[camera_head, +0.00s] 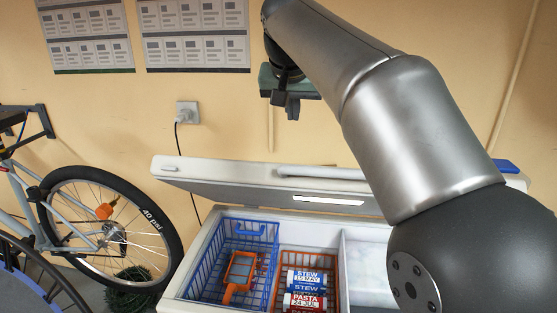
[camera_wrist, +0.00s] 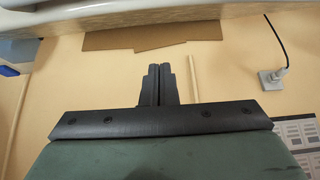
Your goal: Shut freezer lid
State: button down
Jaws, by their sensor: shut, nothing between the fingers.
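The chest freezer (camera_head: 205,262) stands open in the head view. Its white lid (camera_head: 225,178) is partly raised, tilted up over the back of the freezer, with a pale handle bar (camera_head: 320,172) along its edge. My gripper (camera_head: 291,112) is shut and empty, above the lid and apart from it, in front of the wall. In the wrist view the shut fingers (camera_wrist: 157,72) point at the wall, and a white edge, probably the lid, shows along the top. My arm hides the right part of the lid and freezer.
Inside the freezer are a blue wire basket (camera_head: 232,250) with an orange scoop-like item, and an orange basket with labelled tubs (camera_head: 305,290). A bicycle (camera_head: 110,235) stands at the left. A wall socket (camera_head: 187,112) has a hanging black cable.

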send_over(294, 164)
jog(key=w, duration=0.3)
notch_tip(294, 164, down, 8)
jog(key=shift+w+r, duration=0.1)
jog(key=shift+s+f, duration=1.05)
jog(key=shift+f, duration=0.15)
jog(key=shift+s+f, duration=0.15)
jog(key=shift+f, duration=0.25)
jog(key=shift+s+f, duration=0.1)
